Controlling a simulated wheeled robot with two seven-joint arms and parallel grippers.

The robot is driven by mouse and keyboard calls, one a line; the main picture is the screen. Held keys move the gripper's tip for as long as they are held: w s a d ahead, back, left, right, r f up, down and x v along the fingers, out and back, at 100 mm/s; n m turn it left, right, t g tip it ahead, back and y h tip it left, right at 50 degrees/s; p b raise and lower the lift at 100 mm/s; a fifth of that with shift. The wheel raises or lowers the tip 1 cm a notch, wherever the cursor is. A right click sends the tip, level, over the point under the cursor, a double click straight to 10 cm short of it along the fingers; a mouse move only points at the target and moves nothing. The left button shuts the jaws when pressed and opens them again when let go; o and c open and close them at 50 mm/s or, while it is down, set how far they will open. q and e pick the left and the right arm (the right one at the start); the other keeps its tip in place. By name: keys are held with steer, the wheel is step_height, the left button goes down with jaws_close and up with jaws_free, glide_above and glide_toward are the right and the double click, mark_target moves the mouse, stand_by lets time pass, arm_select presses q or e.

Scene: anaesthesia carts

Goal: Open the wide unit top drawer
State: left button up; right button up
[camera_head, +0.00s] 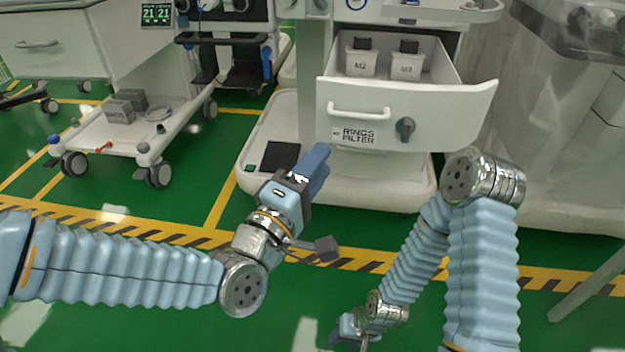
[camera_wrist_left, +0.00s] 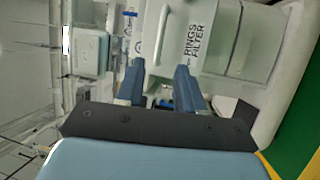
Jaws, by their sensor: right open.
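A white drawer (camera_head: 370,130) labelled RINGS FILTER stands pulled out from the white unit in the head view, with a bar handle (camera_head: 358,112) and a dark knob (camera_head: 405,128) on its front. I cannot tell whether it is the wide unit's top drawer. Its labelled front (camera_wrist_left: 215,45) also shows in the left wrist view. My left gripper (camera_head: 317,162) is just below and left of the drawer front, apart from the handle. Its fingers (camera_wrist_left: 160,88) are spread with nothing between them. My right gripper (camera_head: 350,328) is low near the floor, away from the drawer.
Bins M2 (camera_head: 361,62) and M3 (camera_head: 406,65) sit inside the drawer. The unit's wheeled base (camera_head: 380,185) juts out below. A white cart (camera_head: 125,135) stands at the left. A translucent covered unit (camera_head: 540,120) is at the right. Green floor in front is clear.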

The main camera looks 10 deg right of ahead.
arm_select(q)
steer(key=shift+s+a+f+b, duration=0.25)
steer(key=shift+s+a+b, duration=0.15)
steer(key=shift+s+b, duration=0.15)
arm_select(e)
steer(key=shift+w+f, duration=0.1)
steer(key=shift+f, duration=0.9)
